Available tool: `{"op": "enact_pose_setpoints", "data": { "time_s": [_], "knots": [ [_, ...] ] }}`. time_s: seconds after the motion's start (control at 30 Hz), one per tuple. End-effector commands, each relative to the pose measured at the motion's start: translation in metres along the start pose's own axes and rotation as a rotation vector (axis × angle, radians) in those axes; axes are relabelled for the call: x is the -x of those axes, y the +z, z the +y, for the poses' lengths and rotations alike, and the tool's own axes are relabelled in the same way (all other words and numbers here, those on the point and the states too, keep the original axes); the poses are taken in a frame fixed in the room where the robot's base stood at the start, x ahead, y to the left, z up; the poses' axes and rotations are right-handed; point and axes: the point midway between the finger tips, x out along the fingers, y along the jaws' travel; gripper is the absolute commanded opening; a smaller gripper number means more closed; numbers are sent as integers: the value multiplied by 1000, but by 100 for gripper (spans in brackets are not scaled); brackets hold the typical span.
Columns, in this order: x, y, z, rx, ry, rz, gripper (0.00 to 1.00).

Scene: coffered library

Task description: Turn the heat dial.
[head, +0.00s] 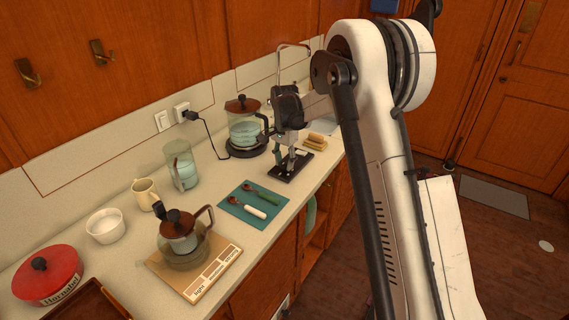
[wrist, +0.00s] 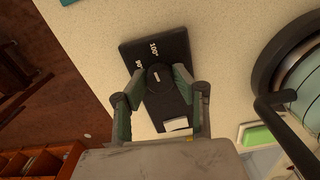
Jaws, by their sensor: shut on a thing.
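A black control plate (wrist: 170,47) with white temperature marks lies on the pale counter. Its round black heat dial (wrist: 159,77) sits between the two fingers of my gripper (wrist: 160,79), which is shut on it from both sides. A small pale mark shows on top of the dial. In the head view my gripper (head: 286,158) points down onto the control plate (head: 297,167), near the counter's front edge. The dial itself is hidden there by the fingers.
A glass kettle (head: 244,130) with water stands on a base just left of my gripper. A teal mat (head: 236,207) with spoons lies in front. A wooden board (head: 215,269) bears a glass pot (head: 183,257). Sponges (head: 316,141) lie to the right.

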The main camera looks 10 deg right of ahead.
Motion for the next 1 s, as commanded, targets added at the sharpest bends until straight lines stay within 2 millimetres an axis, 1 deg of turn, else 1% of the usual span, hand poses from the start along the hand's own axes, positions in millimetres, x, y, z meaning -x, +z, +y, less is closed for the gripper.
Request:
{"op": "enact_pose_setpoints", "data": {
  "time_s": [0.17,0.7,1.0],
  "knots": [
    [-2,0,0,128,0,0,0],
    [-2,0,0,628,0,0,0],
    [-1,0,0,833,0,0,0]
  ]
}}
